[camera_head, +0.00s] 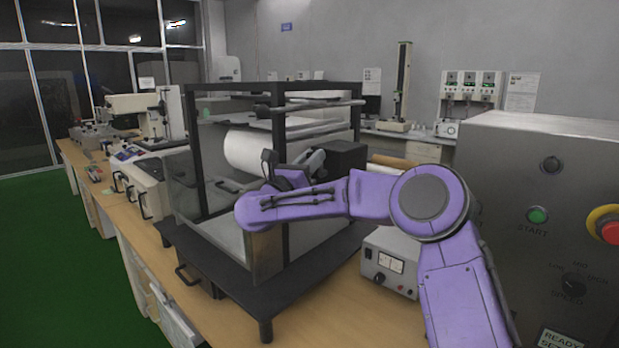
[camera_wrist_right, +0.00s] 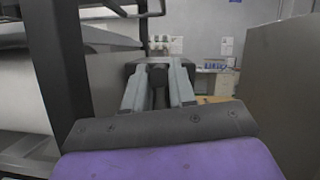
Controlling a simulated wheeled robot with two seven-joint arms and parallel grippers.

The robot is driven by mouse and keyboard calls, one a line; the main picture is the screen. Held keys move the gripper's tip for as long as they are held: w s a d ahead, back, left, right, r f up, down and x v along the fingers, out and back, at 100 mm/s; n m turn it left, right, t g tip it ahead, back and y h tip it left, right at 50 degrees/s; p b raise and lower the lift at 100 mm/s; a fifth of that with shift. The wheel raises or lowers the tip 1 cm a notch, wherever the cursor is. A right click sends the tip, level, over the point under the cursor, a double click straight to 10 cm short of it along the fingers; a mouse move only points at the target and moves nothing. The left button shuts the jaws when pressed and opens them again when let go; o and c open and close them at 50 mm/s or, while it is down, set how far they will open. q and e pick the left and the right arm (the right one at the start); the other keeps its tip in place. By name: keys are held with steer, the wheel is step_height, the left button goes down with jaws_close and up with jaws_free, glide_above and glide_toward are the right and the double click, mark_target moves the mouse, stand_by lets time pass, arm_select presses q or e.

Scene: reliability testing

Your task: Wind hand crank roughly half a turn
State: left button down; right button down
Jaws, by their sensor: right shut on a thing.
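The hand crank belongs to a black-framed machine with clear panels (camera_head: 215,215) and a large white roll (camera_head: 265,150). My right gripper (camera_head: 314,160) reaches in at the machine's near side, beside a black box (camera_head: 348,158). In the right wrist view my right gripper (camera_wrist_right: 158,88) shows two grey fingers close on either side of a dark round crank handle (camera_wrist_right: 158,75). The fingers are shut on this handle. My purple forearm and wrist hide much of the crank in the head view. My left gripper is not in view.
A grey control cabinet (camera_head: 550,190) with a green start button (camera_head: 537,215) and a red stop button (camera_head: 610,230) stands close on the right. A small metered box (camera_head: 390,262) sits on the wooden bench below my arm. Other instruments line the bench at left.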

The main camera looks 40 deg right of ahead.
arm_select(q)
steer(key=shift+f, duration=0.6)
arm_select(e)
steer(key=shift+f, duration=0.15)
steer(key=c, duration=1.3)
jaws_free()
steer(key=shift+a, duration=0.15)
